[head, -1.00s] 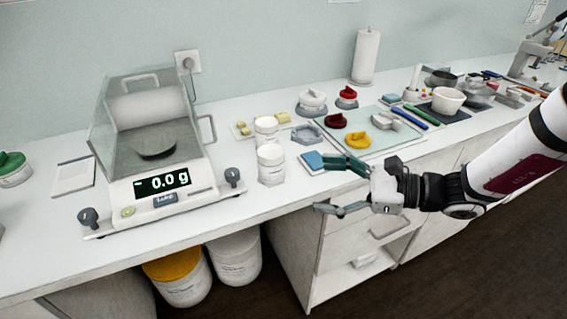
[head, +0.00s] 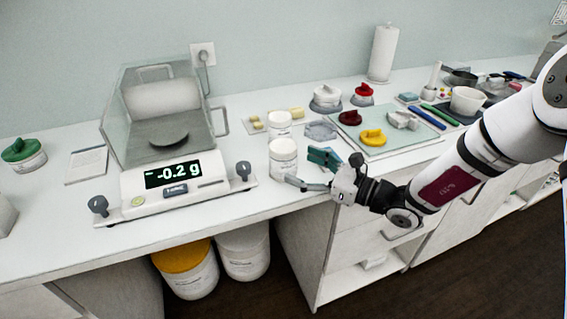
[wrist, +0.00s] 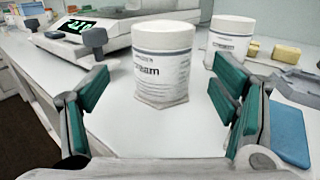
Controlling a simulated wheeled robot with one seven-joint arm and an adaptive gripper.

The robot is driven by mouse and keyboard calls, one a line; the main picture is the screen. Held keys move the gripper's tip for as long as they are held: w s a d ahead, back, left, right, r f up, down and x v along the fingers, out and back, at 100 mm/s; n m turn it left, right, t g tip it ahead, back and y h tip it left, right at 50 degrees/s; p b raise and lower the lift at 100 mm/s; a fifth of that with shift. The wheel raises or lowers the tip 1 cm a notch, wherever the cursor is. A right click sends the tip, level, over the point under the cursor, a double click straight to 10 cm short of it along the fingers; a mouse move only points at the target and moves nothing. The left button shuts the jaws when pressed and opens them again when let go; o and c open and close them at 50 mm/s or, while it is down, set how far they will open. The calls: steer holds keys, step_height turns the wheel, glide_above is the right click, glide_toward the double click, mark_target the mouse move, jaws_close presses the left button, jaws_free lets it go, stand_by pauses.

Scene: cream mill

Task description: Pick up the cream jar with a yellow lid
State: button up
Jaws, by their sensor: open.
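A white jar labelled "cream" (head: 283,160) stands upright near the counter's front edge; its top looks white, not yellow. In the wrist view this jar (wrist: 163,62) is straight ahead, framed by the fingers. My gripper (head: 306,171) is open and empty, with its fingertips close to the jar; contact cannot be told. Its teal-padded fingers (wrist: 160,92) show on both sides in the wrist view. A second white jar (head: 279,123) stands just behind. A yellow lid-like piece (head: 373,138) lies on the pale board. A large tub with a yellow lid (head: 187,270) stands under the counter.
A balance (head: 172,185) reading -0.2 g stands left of the jars. A grey hexagonal piece (head: 321,130) and a blue pad (wrist: 288,133) lie to the right. A white tub (head: 244,252) stands under the counter.

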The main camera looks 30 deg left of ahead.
mark_target(296, 163)
steer(key=shift+w+a, duration=0.2)
steer(key=shift+a, duration=1.15)
steer(key=shift+w+a, duration=0.15)
steer(key=shift+a, duration=1.15)
steer(key=c, duration=1.3)
